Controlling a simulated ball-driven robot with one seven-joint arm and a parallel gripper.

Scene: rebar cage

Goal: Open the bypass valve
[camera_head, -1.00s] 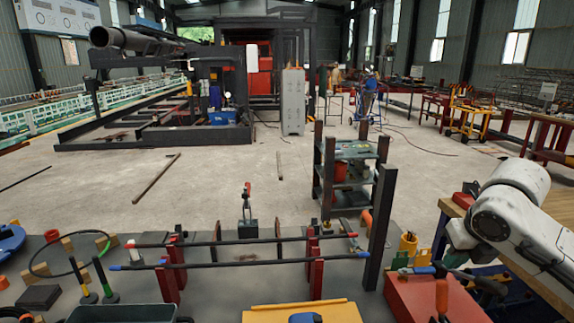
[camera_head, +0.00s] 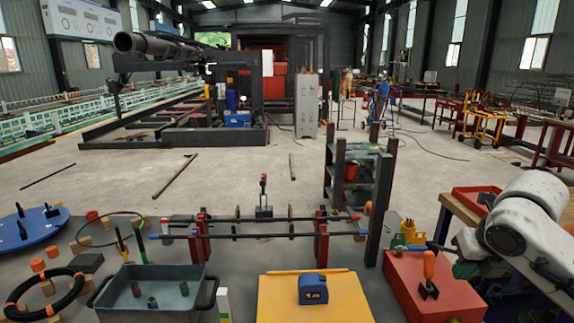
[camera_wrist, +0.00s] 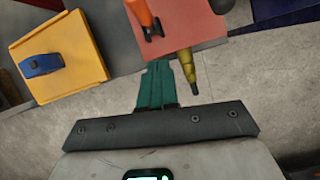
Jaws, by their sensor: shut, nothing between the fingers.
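No part in view can be clearly told as the bypass valve. A red box (camera_head: 408,291) stands at the right front of the bench, with an upright orange handle (camera_head: 429,264) on a dark foot on its top. In the wrist view the box (camera_wrist: 185,20) and the orange handle (camera_wrist: 140,12) show at the top. My gripper (camera_wrist: 157,72) has dark green fingers, shut and empty, pointing toward the box. In the head view my gripper is partly hidden near the box's right side. A yellow, dark-tipped piece (camera_wrist: 187,68) shows beside the fingers.
A yellow board (camera_head: 345,300) with a blue tape measure (camera_head: 312,289) lies left of the box. A grey bin (camera_head: 150,300) stands farther left. Behind are long dark bars on red stands (camera_head: 321,238) and a dark shelf rack (camera_head: 358,178). A wooden table (camera_head: 462,207) is at right.

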